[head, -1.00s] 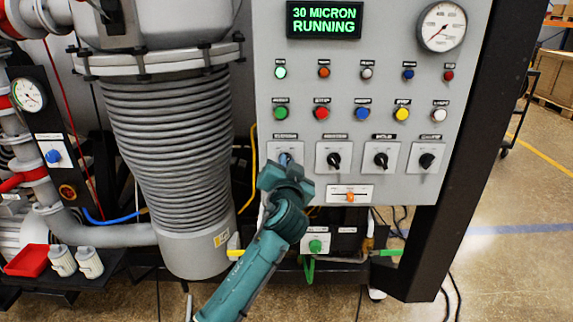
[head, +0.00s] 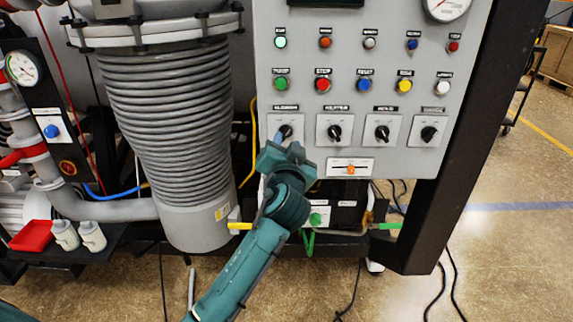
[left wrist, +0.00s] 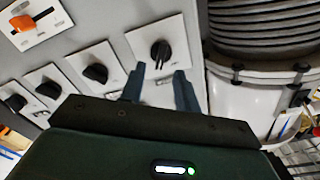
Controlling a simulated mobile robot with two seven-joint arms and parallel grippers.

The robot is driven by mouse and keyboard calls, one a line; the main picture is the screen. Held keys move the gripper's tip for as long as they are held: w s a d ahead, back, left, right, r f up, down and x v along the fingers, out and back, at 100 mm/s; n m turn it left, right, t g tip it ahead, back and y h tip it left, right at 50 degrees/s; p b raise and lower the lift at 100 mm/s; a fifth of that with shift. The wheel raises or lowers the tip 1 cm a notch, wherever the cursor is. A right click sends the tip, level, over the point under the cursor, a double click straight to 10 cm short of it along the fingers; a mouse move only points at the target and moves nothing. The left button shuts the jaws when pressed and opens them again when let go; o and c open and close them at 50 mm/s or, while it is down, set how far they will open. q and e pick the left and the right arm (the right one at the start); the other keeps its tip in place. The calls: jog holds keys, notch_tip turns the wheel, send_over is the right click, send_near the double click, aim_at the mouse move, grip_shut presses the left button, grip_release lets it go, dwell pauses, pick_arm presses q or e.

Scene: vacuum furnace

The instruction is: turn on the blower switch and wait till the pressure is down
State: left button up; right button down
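Several black rotary switches sit in a row on the grey control panel (head: 300,100); their labels are too blurred to read, so I cannot tell which is the blower's. My left gripper (head: 281,146) is just in front of and below the leftmost switch (head: 287,131). In the left wrist view, its fingers (left wrist: 159,82) are open and empty, and that switch's knob (left wrist: 160,52) shows beyond them, apparently untouched. The knob's angle differs from its neighbours'. The pressure display (head: 325,2) and round gauge (head: 446,5) are cut off at the top; neither is readable. My right gripper is out of view.
Coloured push buttons (head: 323,85) and lamps sit above the switches. An orange slider (head: 351,169) is below them. A ribbed grey vessel (head: 168,125) stands left of the panel, and a black frame post (head: 455,150) stands right. Open floor lies further right.

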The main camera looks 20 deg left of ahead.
pick_arm(q)
jog(key=b+v, duration=0.1)
jog(key=v, duration=0.8)
jog(key=shift+s, duration=0.3)
jog(key=shift+s+d, duration=0.1)
